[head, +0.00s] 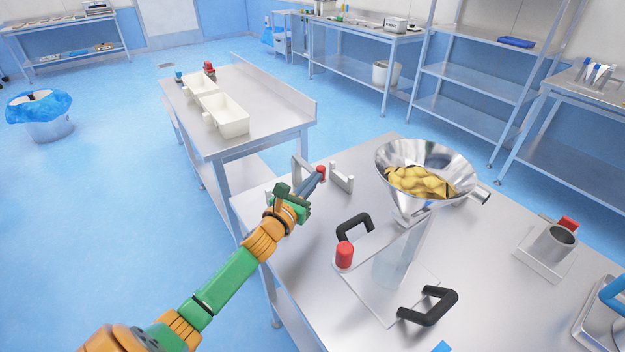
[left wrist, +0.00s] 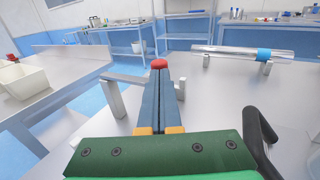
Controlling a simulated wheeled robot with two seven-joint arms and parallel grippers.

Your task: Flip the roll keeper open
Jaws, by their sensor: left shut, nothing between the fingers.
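The roll keeper, by its look a grey bar (left wrist: 125,78) on a bracket, stands near the far left edge of the steel table. The bracket has two grey uprights, one (left wrist: 115,100) left of my fingers and one (head: 341,180) on the right. A red knob (head: 320,172) sits there, and it also shows in the left wrist view (left wrist: 159,64). My left gripper (head: 318,178) is shut and empty, its blue-grey fingers pointing at the knob. The fingertips are at or just short of it; I cannot tell whether they touch. My right gripper is not in view.
A steel funnel (head: 395,157) holds yellow snacks, with black handles (head: 428,306) and a red knob (head: 344,255) nearby. A second table (head: 265,115) carries white bins.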

